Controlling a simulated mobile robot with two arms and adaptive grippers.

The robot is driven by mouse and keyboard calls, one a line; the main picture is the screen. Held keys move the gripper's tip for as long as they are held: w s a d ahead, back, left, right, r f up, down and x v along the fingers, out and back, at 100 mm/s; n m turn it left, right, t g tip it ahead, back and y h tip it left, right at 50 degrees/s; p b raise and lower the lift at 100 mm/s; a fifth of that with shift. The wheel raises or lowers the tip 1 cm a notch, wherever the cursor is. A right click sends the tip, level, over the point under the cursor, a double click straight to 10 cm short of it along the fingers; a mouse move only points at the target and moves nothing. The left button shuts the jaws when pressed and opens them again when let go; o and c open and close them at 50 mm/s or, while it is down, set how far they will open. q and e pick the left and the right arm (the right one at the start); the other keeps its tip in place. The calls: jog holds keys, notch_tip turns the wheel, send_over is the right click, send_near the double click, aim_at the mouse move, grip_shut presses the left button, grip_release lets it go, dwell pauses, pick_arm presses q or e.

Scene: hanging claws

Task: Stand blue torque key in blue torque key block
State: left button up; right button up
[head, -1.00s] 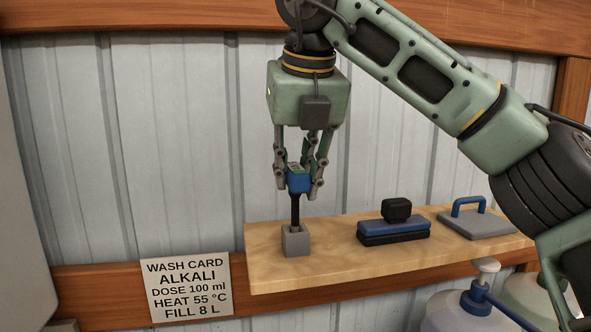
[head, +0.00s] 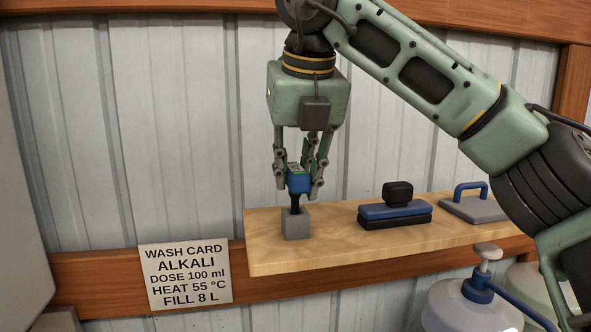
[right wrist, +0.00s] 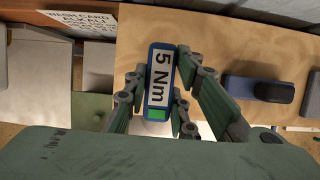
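The blue torque key (head: 298,183) is upright, its blue head between the fingers of my right gripper (head: 299,188), which is shut on it. Its dark shaft points down, and its lower end is hidden in the grey torque key block (head: 296,227) near the left end of the wooden shelf. A short length of shaft shows above the block. In the right wrist view the key's top (right wrist: 160,80) reads "5 Nm" and has a green patch. There the fingers (right wrist: 160,95) lie on both sides of it, and the block is not visible. My left gripper is not in view.
The shelf (head: 340,250) also holds a blue and black block with a black knob (head: 395,212) and a grey plate with a blue handle (head: 476,207). A wash card (head: 186,275) hangs to the left. Pump bottles (head: 471,305) stand below right.

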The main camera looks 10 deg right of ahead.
jog(key=o, duration=0.5)
jog(key=shift+r, duration=0.1)
jog(key=shift+c, duration=0.2)
